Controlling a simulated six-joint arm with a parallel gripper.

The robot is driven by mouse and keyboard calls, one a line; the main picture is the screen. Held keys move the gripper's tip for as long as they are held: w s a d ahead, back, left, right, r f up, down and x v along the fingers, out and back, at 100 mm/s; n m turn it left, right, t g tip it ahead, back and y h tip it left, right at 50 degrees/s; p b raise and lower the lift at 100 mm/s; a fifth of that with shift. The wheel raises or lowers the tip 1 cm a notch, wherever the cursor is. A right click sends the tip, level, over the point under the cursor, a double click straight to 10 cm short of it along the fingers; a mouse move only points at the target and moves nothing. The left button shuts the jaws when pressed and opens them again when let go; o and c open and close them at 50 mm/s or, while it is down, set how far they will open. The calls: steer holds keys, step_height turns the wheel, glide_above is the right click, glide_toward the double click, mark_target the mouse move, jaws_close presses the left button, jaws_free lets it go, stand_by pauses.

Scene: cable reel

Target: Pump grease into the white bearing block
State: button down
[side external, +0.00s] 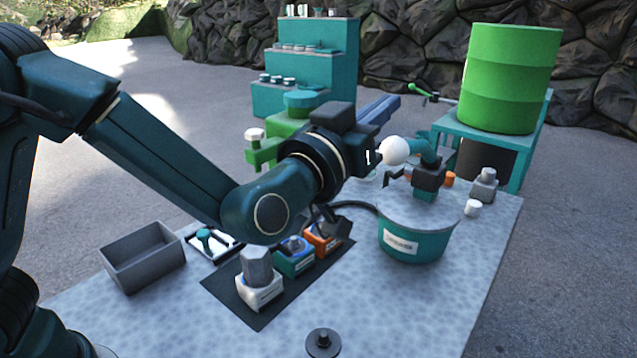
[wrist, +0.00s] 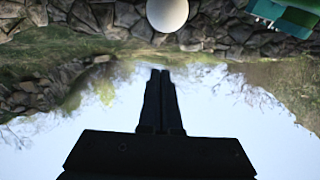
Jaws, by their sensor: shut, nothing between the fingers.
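The white bearing block (side external: 258,294) sits at the near end of a dark mat, with a grey faceted piece (side external: 257,266) on top. The grease pump is a teal tub (side external: 413,245) with a grey lid and a dark pump head (side external: 428,177). Its teal lever ends in a white ball knob (side external: 394,150). My gripper (side external: 392,103) is shut and empty, appearing above the knob in the side view. In the wrist view its dark fingers (wrist: 160,72) are together, apart from the white knob (wrist: 167,14). A black hose (side external: 358,204) leads from the pump; its end is hidden.
Teal (side external: 294,262) and orange (side external: 324,240) blocks share the mat (side external: 225,295). A grey bin (side external: 143,262) stands left. A green drum (side external: 512,78) rests on a teal stand behind. A black round piece (side external: 322,342) lies near the front.

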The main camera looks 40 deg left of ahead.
mark_target(388, 147)
steer(key=shift+w, duration=1.2)
steer(key=f, duration=0.2)
steer(key=shift+s+d+f, duration=0.15)
steer(key=shift+s+f, duration=0.15)
steer(key=shift+s, duration=0.05)
steer(key=shift+s+f, duration=0.1)
steer(key=shift+f, duration=0.45)
steer(key=shift+s+f, duration=0.25)
steer(key=shift+f, duration=0.3)
steer(key=shift+s+f, duration=0.25)
steer(key=shift+f, duration=0.25)
step_height(388, 147, down, 11)
steer(key=s, duration=0.1)
steer(key=shift+s+f, duration=0.2)
steer(key=shift+s, duration=0.15)
